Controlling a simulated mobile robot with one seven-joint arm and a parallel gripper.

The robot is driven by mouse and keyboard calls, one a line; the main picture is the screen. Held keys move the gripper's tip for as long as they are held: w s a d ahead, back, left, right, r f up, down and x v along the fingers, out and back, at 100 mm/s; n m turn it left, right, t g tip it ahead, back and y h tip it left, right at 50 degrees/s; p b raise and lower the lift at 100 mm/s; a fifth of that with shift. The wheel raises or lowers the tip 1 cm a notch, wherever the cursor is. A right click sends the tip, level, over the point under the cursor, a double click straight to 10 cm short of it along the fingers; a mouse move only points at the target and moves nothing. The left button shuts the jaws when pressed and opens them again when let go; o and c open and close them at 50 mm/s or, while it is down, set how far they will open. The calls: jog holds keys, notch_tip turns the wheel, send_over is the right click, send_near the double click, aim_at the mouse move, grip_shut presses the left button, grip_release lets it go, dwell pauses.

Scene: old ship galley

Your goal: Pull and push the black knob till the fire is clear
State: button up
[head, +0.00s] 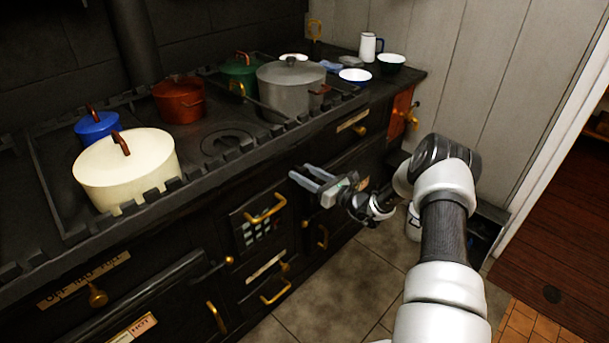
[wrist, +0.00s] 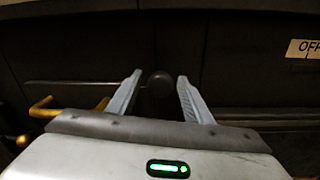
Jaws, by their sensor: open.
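The black knob (wrist: 160,84) is a dark round ball in front of the dark stove front. In the wrist view it shows between the two pale fingers of my gripper (wrist: 158,76), with a gap to each finger in the picture. I cannot tell its depth relative to the fingertips. In the head view my gripper (head: 301,173) is open, at the front of the black stove (head: 215,210), just right of the brass-handled grate door. The knob cannot be made out there. No fire is visible in either view.
A brass handle (wrist: 55,107) stands out left of my gripper, and an "OFF" label (wrist: 303,48) is at right. Pots, including a cream pot (head: 125,170) and a grey pot (head: 291,88), stand on the stove top. Tiled floor (head: 335,275) is clear below.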

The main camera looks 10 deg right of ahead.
aim_at(306, 174)
jog(key=shift+w+a, duration=0.1)
jog(key=shift+w, duration=0.1)
jog(key=shift+c, duration=0.3)
grip_shut()
jog(key=p+v, duration=0.1)
jog(key=v, duration=0.5)
jog(key=shift+s, duration=0.4)
jog(key=shift+o, duration=0.3)
grip_release()
jog(key=p+v, duration=0.2)
jog(key=v, duration=1.5)
jog(key=shift+s, duration=0.25)
